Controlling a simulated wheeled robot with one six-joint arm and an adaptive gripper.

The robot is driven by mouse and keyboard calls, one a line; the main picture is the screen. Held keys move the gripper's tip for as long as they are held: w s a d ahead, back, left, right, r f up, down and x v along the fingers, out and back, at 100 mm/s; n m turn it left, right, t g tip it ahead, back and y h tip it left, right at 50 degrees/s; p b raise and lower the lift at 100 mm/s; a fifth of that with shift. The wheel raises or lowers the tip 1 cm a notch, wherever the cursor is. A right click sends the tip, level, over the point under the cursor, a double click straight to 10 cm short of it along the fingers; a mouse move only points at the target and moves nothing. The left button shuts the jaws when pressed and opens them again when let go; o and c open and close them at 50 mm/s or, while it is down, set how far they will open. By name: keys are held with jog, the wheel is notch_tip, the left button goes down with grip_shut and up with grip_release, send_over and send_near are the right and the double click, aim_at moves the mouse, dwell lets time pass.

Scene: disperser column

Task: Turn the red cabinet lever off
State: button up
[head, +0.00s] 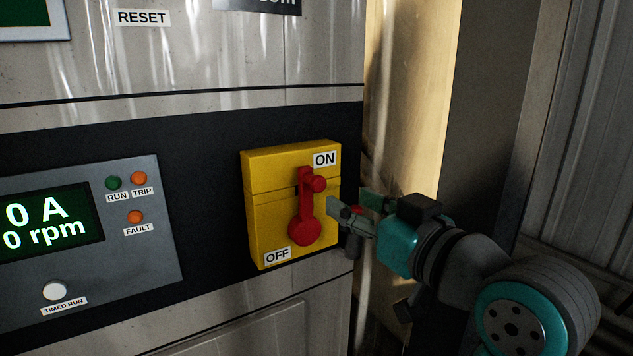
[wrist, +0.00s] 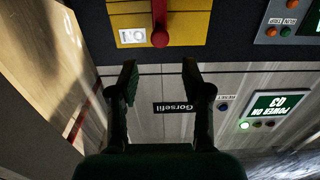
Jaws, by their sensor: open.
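The red lever (head: 305,215) is on a yellow switch box (head: 262,215) on the cabinet front. Its arm points up from a round hub, with the knob beside the ON label (head: 325,159); the OFF label (head: 277,256) is at the lower left. My gripper (head: 348,203) is open and empty at the box's right edge in the head view. In the wrist view, which is upside down, the lever's knob (wrist: 160,39) lies beyond the two spread fingertips (wrist: 159,75), lined up with the gap between them. I see no contact.
A panel with a green display (head: 45,222) and several lights and buttons is left of the box. A RESET label (head: 141,17) is above.

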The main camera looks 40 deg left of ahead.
aim_at(320, 184)
jog(key=x, duration=1)
jog(key=shift+w+a, duration=0.1)
jog(key=shift+a, duration=0.05)
grip_shut()
